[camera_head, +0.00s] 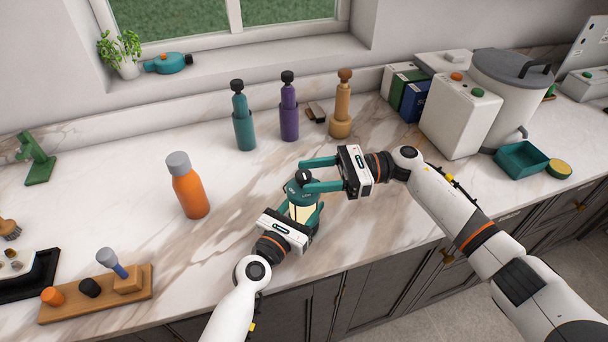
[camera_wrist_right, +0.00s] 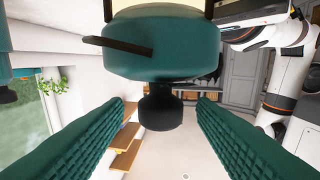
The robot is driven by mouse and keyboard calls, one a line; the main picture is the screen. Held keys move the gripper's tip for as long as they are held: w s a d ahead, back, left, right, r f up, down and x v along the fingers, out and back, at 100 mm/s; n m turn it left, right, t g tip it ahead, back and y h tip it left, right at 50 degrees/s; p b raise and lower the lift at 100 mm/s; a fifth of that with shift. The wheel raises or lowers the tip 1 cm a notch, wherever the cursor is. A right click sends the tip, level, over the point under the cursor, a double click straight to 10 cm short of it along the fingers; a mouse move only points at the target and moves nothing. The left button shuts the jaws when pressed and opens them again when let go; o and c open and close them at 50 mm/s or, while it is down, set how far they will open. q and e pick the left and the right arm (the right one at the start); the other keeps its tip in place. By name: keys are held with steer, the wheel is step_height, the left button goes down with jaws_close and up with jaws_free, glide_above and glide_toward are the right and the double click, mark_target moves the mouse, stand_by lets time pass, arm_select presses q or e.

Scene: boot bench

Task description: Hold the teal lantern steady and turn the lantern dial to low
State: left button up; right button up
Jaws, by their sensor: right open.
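The teal lantern (camera_head: 296,192) stands near the front edge of the counter, with a pale glowing body below its teal cap. Its black dial (camera_head: 303,175) is on top. In the right wrist view, the lantern cap (camera_wrist_right: 160,45) fills the upper middle and the dial (camera_wrist_right: 160,108) shows between my fingers. My right gripper (camera_head: 304,176) is open, one finger on each side of the dial, with visible gaps. My left gripper (camera_head: 284,229) is at the lantern's lower front side.
An orange bottle (camera_head: 188,187) stands to the left. A wooden board (camera_head: 98,293) with small items lies at front left. The counter between is mostly clear.

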steer(key=w+d, duration=0.1)
steer(key=d, duration=0.8)
steer(key=shift+w+d, duration=0.2)
steer(key=shift+w, duration=0.05)
arm_select(q)
steer(key=o, duration=1.3)
